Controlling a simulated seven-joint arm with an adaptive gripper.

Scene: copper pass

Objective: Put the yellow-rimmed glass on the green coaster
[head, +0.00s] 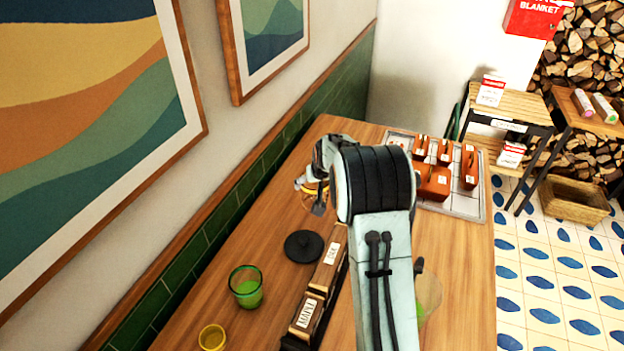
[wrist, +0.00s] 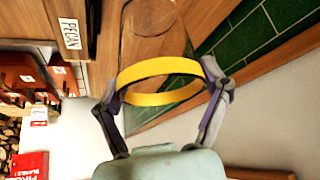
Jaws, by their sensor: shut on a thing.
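My gripper (wrist: 165,90) is shut on the yellow-rimmed glass, with one finger on each side of its yellow rim (wrist: 160,98). The clear body (wrist: 152,28) extends away from the fingers. In the head view, my gripper (head: 318,196) is at the far left side of the table, and a bit of the yellow rim (head: 310,188) shows beside it. I cannot tell whether the glass base touches the table. A light green thing (head: 429,296) shows right of my arm, partly hidden by it. I cannot tell whether it is the green coaster.
A tray (head: 462,207) with orange-brown boxes is at the far right.

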